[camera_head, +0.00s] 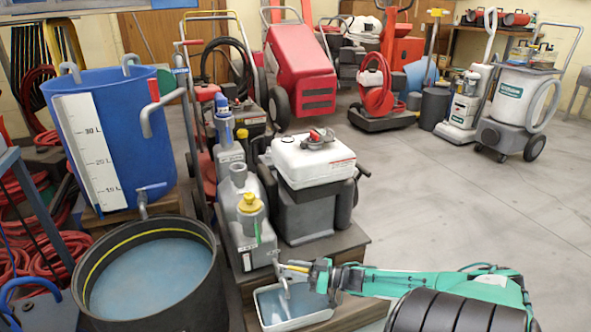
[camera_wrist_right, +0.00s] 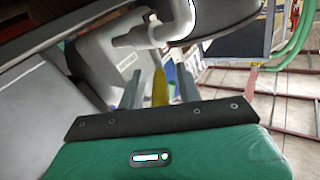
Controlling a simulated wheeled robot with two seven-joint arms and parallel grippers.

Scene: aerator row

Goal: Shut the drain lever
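The yellow drain lever (camera_wrist_right: 160,87) shows in the right wrist view, between the two fingers of my right gripper (camera_wrist_right: 160,92). A gap shows on each side of it, so the fingers look open around it. A grey drain pipe (camera_wrist_right: 150,35) bends just beyond. In the head view my right gripper (camera_head: 300,272) reaches in from the right to the drain spout (camera_head: 278,266) at the foot of a grey container. A pale stream seems to fall into the white tray (camera_head: 313,312) below. My left gripper is out of view.
A blue tank (camera_head: 125,140) with its own tap stands at the left above a black tub (camera_head: 200,293) of water. A white-topped machine (camera_head: 312,160) and grey jugs (camera_head: 245,220) crowd behind my gripper. The floor (camera_head: 450,200) at the right is clear.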

